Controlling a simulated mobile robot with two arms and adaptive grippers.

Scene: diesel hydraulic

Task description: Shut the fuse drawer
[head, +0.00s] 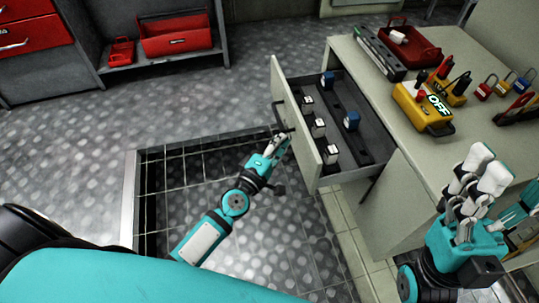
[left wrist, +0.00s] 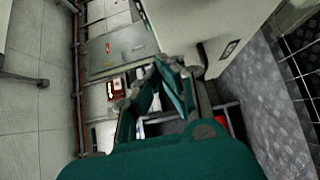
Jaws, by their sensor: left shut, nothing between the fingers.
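The fuse drawer (head: 296,131) stands pulled out from the left side of the pale bench. Its light front panel faces left and has a dark handle (head: 283,116). Inside are several black, white and blue fuse blocks (head: 351,120). My left gripper (head: 280,143) is shut and empty, close to the outer face of the front panel, just below the handle. I cannot tell whether it touches. In the left wrist view its fingers (left wrist: 158,88) show at the middle. My right gripper (head: 483,165) is over the bench's near right part, away from the drawer; its finger opening is unclear.
On the bench top (head: 385,90) are a red tray (head: 412,48), a yellow device marked OFF (head: 423,106) and several padlocks (head: 505,84). A red tote (head: 175,36) sits on a shelf at the back left. The floor left of the drawer is clear.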

